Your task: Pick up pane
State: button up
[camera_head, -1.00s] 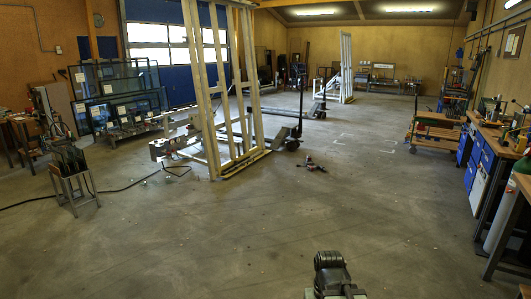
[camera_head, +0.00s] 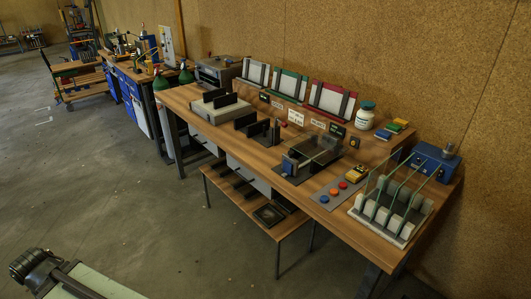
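Several thin upright panes with greenish edges (camera_head: 402,178) stand in a slotted pale rack (camera_head: 376,231) at the workbench's near right end. A clear, glass-like piece (camera_head: 322,146) shows above a dark fixture in the middle of the bench. Several dark upright plates (camera_head: 246,118) stand in holders left of it. I cannot tell which of these is the pane meant. A dark part of my own arm shows at the lower left, well apart from the bench. No gripper fingers are visible.
The wooden workbench (camera_head: 185,98) runs along the right wall, with a lower shelf (camera_head: 240,207) jutting out in front. A white jar (camera_head: 365,116), a blue box (camera_head: 432,160) and coloured buttons (camera_head: 333,191) are on it. Floor (camera_head: 95,185) to the left is clear.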

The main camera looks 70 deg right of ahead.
aim_at(322, 149)
jog(key=z, duration=2.5)
